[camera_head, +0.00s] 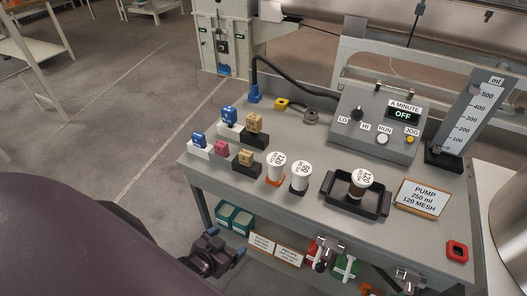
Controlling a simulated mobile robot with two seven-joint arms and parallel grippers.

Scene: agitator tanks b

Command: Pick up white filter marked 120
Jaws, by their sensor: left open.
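A white filter marked 120 (276,172) stands upright on an orange base near the front edge of the grey bench. Beside it on the right, another white filter (299,181) stands on a black base; its label reads like 50 or 60. A filter with a brown body and a white top marked 120 (359,186) stands in the black tray (336,202). My left gripper (228,243) is open and empty, low in front of the bench and below the filters, apart from them. My right gripper is not in view.
Green bins (234,218) and bottles sit below the front edge.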

